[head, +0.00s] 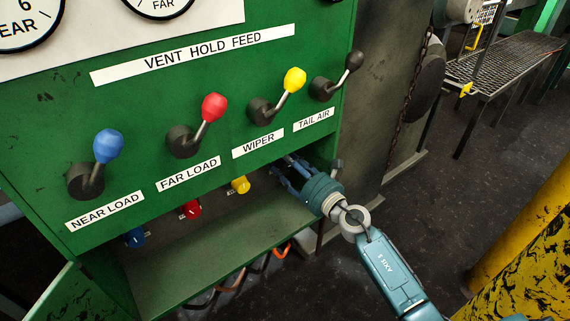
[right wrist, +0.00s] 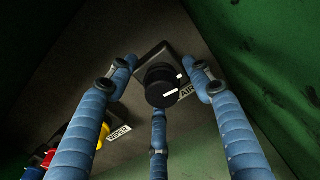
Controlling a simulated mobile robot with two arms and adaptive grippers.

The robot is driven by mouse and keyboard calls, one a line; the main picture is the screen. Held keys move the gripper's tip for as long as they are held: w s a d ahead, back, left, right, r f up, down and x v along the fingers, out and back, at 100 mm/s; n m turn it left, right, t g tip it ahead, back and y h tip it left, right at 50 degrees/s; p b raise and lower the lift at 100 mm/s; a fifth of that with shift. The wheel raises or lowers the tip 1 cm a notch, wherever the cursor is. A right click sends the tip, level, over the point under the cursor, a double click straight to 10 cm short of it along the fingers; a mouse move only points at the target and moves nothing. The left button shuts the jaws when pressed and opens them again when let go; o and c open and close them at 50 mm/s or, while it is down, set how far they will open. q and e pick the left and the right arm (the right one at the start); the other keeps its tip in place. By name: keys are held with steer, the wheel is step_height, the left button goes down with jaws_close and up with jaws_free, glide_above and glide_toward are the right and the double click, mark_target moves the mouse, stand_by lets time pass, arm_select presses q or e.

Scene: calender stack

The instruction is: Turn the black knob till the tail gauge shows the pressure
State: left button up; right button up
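The black knob (right wrist: 162,87) shows in the right wrist view, with white marks and a square dark mount behind it. A label beside it reads "AIR", partly covered. My right gripper (right wrist: 164,80) has three blue fingers spread around the knob. The left and right fingertips look apart from its sides; whether the lower finger touches it I cannot tell. In the head view my right gripper (head: 288,172) reaches into the recess under the green panel, and the black knob is hidden there. No tail gauge is in view. My left gripper is out of view.
Above the recess, the green panel (head: 215,85) carries levers with blue (head: 108,145), red (head: 213,107), yellow (head: 294,79) and black (head: 354,60) tops. Yellow (head: 241,184), red (head: 191,209) and blue (head: 135,237) knobs sit in the recess. Two gauges are cut off at the top left.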

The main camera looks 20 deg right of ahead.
steer(key=shift+s+f, duration=0.1)
steer(key=shift+f, duration=0.05)
steer(key=shift+s, duration=0.25)
steer(key=v, duration=1.1)
steer(key=shift+s+d, duration=0.1)
steer(key=shift+s, duration=0.1)
